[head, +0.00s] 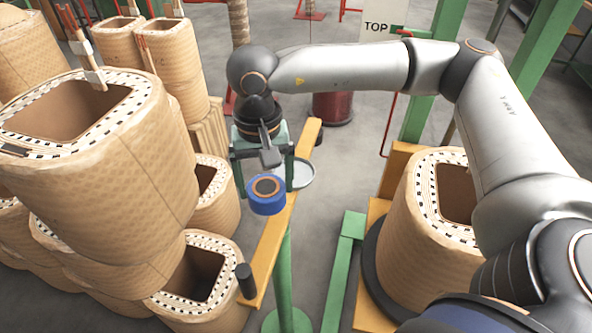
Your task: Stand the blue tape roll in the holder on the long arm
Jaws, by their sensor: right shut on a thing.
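The blue tape roll (267,206) has a brown core ring and hangs below my right gripper (266,180), its flat face turned up toward the camera. My right gripper is shut on it; the exact finger contact is partly hidden. The roll appears over the long orange arm (268,249), which runs from upper right to lower left on a green post (283,270). A pale round dish (299,175) shows beside the arm, just right of the roll. A dark upright peg (246,281) stands near the arm's near end. I cannot tell which is the holder. My left gripper is not in view.
Large tan coils (100,170) crowd the left, close to the orange arm. Another coil (415,235) stands on the right. A green floor beam (343,270) lies between. A dark red drum (333,107) stands behind. Grey floor is open around the post.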

